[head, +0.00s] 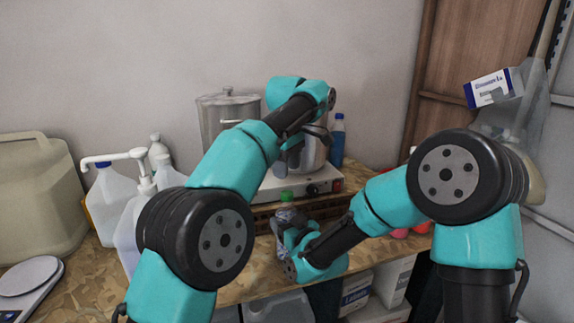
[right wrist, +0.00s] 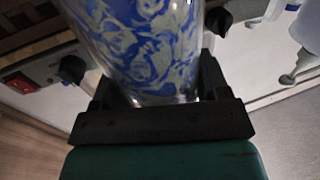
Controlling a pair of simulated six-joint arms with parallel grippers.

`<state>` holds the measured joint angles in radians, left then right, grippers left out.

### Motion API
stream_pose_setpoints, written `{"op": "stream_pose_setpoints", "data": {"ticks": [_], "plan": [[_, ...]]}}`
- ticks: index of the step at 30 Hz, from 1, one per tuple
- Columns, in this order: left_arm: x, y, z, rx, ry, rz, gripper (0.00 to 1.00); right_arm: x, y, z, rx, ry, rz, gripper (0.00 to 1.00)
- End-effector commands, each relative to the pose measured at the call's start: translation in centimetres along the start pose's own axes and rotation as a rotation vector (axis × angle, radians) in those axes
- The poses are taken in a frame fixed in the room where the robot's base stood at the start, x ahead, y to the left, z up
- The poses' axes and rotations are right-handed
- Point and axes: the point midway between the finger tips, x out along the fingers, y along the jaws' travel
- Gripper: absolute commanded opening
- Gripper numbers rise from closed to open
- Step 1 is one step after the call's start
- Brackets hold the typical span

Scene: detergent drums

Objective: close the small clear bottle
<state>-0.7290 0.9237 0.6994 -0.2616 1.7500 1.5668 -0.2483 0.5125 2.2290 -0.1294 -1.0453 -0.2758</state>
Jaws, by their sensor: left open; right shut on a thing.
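The small clear bottle (head: 290,216) is upright in front of the hot plate, with a green cap (head: 286,197) at its top. I cannot tell whether the cap is seated tightly. My right gripper (head: 287,241) is shut around the bottle's lower body. In the right wrist view the bottle (right wrist: 150,40) shows a blue and pale swirled pattern between the dark fingers; its top is out of that view. My left gripper (head: 312,133) is open and apart from the bottle, above it and slightly right, in front of the steel pot. Its fingertips are partly hidden.
Steel pots (head: 228,108) stand at the back, by the white hot plate (head: 318,188). A blue bottle (head: 338,140) stands right of them. Below the wooden shelf are white containers (head: 393,280).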

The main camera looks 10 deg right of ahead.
Motion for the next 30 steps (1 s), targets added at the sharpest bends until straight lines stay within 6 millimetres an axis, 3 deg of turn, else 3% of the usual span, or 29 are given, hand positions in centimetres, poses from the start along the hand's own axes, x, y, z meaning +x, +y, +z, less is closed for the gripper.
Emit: {"op": "stream_pose_setpoints", "data": {"ticks": [6,12,30], "plan": [[-0.16,0.0,0.02,-0.272,0.001,0.0,0.57,0.0,0.0,0.02,0.0,0.0,0.0,0.02],[-0.24,-0.02,0.02,-0.419,0.001,0.0,0.57,0.0,0.0,0.02,0.0,0.0,0.0,0.02],[0.25,-0.02,-0.01,-0.443,0.002,-0.002,0.57,0.0,-0.01,0.02,0.0,0.0,0.0,0.02]]}}
